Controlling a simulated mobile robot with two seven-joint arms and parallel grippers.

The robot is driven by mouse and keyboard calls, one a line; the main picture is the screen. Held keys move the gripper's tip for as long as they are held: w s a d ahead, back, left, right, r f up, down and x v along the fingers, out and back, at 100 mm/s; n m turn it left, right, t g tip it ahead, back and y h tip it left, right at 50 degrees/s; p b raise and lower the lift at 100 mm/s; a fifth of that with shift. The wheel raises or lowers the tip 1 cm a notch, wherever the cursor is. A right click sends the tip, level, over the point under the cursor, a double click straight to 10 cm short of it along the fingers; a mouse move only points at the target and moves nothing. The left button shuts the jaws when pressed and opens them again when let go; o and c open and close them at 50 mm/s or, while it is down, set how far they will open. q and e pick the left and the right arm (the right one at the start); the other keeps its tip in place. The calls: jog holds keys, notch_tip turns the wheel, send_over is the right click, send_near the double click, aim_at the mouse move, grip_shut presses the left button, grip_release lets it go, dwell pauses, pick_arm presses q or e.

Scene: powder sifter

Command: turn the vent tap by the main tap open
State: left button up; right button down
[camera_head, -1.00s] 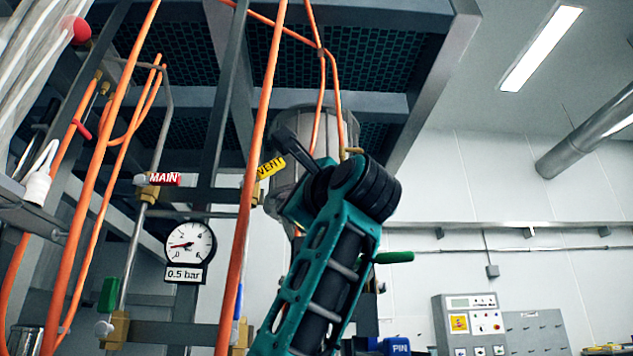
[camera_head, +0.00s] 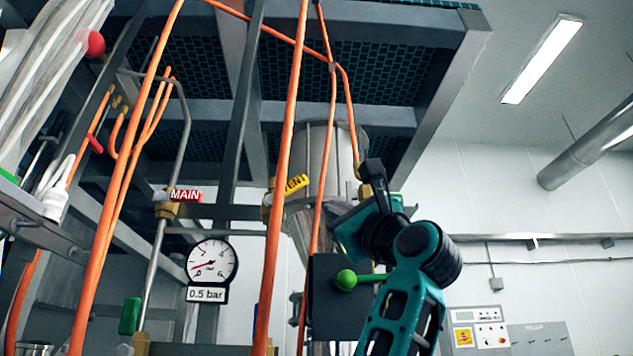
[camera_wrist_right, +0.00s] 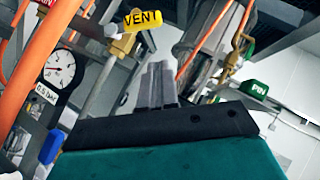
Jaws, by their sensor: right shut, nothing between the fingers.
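The vent tap has a yellow handle (camera_head: 297,183) lettered VENT, tilted up to the right, on a brass body (camera_head: 267,200). An orange hose partly covers the tap in the head view. In the right wrist view the yellow handle (camera_wrist_right: 142,20) shows beyond the fingertips, above its brass body (camera_wrist_right: 122,43). The main tap (camera_head: 185,195), with a red handle, is to its left. My right gripper (camera_head: 378,180) is right of the vent tap, apart from it. Its grey fingers (camera_wrist_right: 157,84) are together and empty. My left gripper is out of view.
Orange hoses (camera_head: 285,170) run upright in front of the taps. A pressure gauge (camera_head: 211,261) labelled 0.5 bar hangs below the main tap. A metal vessel (camera_head: 322,150) stands behind the gripper. A green knob (camera_head: 346,280) is left of my right arm.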

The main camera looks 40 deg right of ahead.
aim_at(285, 190)
jog(key=w+a+r+p, duration=0.2)
jog(key=w+r, duration=0.1)
jog(key=r, duration=0.2)
jog(key=shift+w, duration=0.25)
jog(key=shift+n, duration=0.3)
